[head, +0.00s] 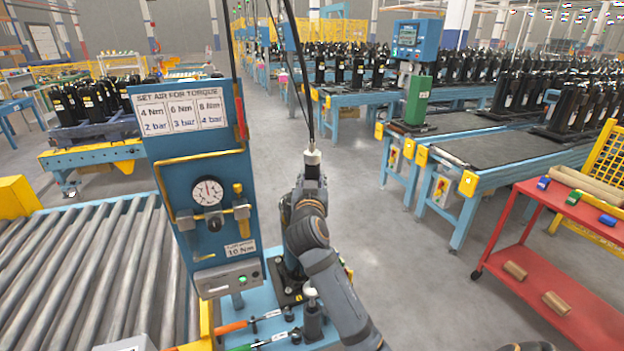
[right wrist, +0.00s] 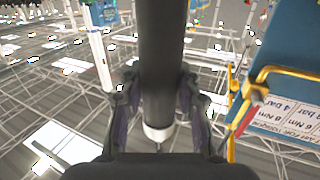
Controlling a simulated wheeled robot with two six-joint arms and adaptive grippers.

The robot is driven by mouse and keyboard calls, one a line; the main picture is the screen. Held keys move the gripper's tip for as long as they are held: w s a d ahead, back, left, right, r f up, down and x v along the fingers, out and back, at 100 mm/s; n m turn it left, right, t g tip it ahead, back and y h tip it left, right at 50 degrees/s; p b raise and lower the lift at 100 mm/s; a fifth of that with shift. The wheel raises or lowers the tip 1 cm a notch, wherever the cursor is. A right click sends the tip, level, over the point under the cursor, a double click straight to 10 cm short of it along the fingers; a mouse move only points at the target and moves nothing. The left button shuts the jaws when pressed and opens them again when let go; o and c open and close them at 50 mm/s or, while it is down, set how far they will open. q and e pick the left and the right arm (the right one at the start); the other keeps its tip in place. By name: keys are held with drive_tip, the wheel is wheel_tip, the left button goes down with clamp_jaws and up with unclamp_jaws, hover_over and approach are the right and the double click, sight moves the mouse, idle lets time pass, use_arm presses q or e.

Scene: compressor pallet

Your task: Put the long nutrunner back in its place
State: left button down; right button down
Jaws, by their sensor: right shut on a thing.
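The long nutrunner, a dark cylinder with a pale metal top (head: 312,158), is upright to the right of the blue gauge panel, with black hoses rising from its top. My right gripper (head: 311,190) is shut on it. In the right wrist view the nutrunner's dark body (right wrist: 163,65) runs between both fingers (right wrist: 160,105), with a white band near its lower end. My forearm hides its lower part in the head view. A dark fixture plate (head: 287,293) lies on the blue bench below; I cannot tell whether the nutrunner touches it. My left gripper is not in view.
A short dark tool (head: 313,315) with a pale top stands at the bench front. An orange-handled tool (head: 232,328) lies beside it. The blue panel (head: 205,150) with its gauge stands close left, beside a roller conveyor (head: 90,270). A red cart (head: 535,285) is right; floor between is clear.

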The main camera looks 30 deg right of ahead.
drive_tip(key=shift+f+b, duration=4.5)
drive_tip(key=shift+f, duration=0.45)
idle(1.1)
drive_tip(key=c, duration=0.8)
unclamp_jaws()
drive_tip(key=shift+s, duration=0.1)
drive_tip(key=shift+c, duration=0.2)
drive_tip(key=shift+f, duration=0.3)
drive_tip(key=v, duration=0.7)
drive_tip(key=shift+s+r, duration=0.15)
drive_tip(key=shift+r, duration=0.1)
drive_tip(key=shift+a, duration=0.15)
